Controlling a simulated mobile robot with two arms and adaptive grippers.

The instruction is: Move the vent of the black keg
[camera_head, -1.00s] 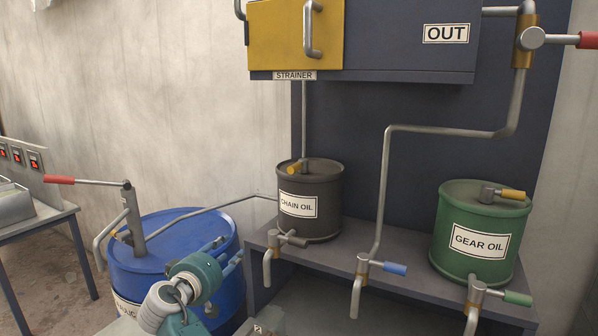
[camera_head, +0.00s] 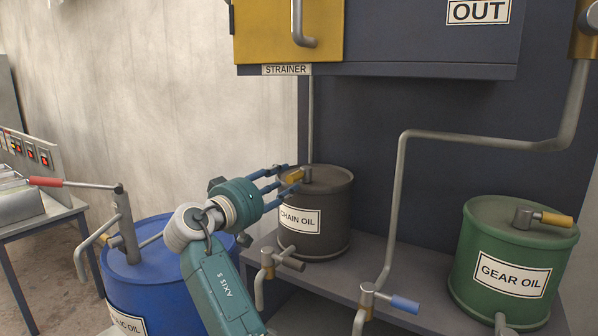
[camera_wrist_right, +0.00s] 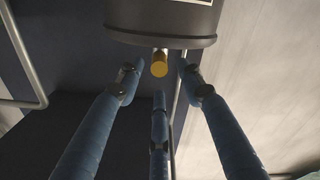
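The black keg (camera_head: 335,225), labelled CHAIN OIL, stands upright on the shelf. Its vent (camera_head: 307,175) sits on the lid, a grey stub with a yellow-orange handle pointing left toward my right gripper. My right gripper (camera_head: 286,178) has its blue fingers spread at the handle's end. In the right wrist view the keg (camera_wrist_right: 165,22) appears upside down, and the handle's round yellow end (camera_wrist_right: 159,64) faces the camera. The open fingers (camera_wrist_right: 158,82) stand apart around and short of it, with gaps visible. My left gripper is not in view.
A thin vertical pipe (camera_head: 311,120) rises behind the vent to the STRAINER cabinet (camera_head: 400,70). Taps (camera_head: 268,258) hang at the shelf's front edge. A green GEAR OIL keg (camera_head: 510,265) stands right, a blue drum (camera_head: 150,275) lower left.

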